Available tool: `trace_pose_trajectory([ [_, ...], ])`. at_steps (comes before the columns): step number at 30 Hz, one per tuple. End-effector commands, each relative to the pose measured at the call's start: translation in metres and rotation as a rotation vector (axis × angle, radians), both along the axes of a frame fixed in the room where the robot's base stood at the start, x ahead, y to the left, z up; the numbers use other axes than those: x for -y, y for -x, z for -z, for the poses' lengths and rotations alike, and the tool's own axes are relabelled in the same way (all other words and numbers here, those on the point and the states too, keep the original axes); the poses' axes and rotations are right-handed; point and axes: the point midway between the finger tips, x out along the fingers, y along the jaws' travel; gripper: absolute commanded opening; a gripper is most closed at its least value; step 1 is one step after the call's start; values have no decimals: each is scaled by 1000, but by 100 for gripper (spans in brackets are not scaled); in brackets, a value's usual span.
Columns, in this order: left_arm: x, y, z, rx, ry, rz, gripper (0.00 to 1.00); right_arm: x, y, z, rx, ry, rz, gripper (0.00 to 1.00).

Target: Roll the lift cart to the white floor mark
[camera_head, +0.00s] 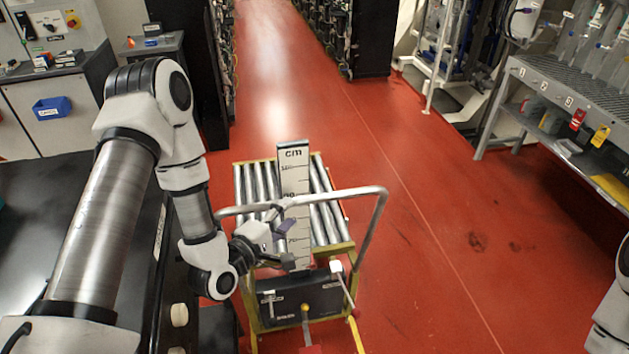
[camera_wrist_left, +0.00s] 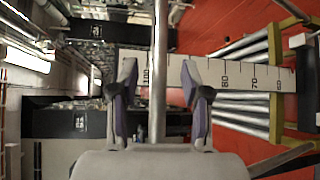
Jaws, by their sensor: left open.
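The lift cart (camera_head: 325,215) stands on the red floor in the middle of the head view, with a roller top, a yellow frame and a bent grey handle (camera_head: 375,225). An upright white cm scale (camera_head: 294,185) stands on it; the scale also shows in the left wrist view (camera_wrist_left: 235,75). My left gripper (camera_head: 286,246) is open at the near side of the cart. In the left wrist view its fingers (camera_wrist_left: 159,100) stand apart on either side of a grey bar (camera_wrist_left: 159,50); contact cannot be told. My right gripper is out of view. I see no white floor mark.
A black-topped bench (camera_head: 35,190) lies left of the cart. Dark racks (camera_head: 355,40) flank a clear red aisle (camera_head: 265,70) ahead. A grey shelf unit (camera_head: 560,95) stands at the right, with open floor (camera_head: 450,220) between it and the cart.

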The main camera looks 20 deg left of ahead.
Motion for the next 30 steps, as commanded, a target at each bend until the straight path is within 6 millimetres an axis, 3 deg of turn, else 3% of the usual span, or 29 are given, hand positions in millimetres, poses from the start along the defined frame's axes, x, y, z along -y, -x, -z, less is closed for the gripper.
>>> trace_pose_trajectory([
  [4, 0, -9, 2, -7, -1, -3, 47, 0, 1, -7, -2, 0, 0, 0],
  [15, 9, -70, 11, -8, 1, -4, 47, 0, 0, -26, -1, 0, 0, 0],
  [23, 10, -75, 13, -7, 3, -7, 47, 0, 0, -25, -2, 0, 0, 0],
  [25, 10, -75, 13, -7, 3, -7, 30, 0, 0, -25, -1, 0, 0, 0],
  [27, 10, -75, 13, -7, 3, -6, 5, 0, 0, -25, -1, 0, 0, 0],
  [28, 10, -75, 13, -7, 3, -6, 0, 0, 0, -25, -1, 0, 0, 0],
  [30, 10, -75, 13, -8, 3, -7, 0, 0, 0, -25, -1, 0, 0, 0],
])
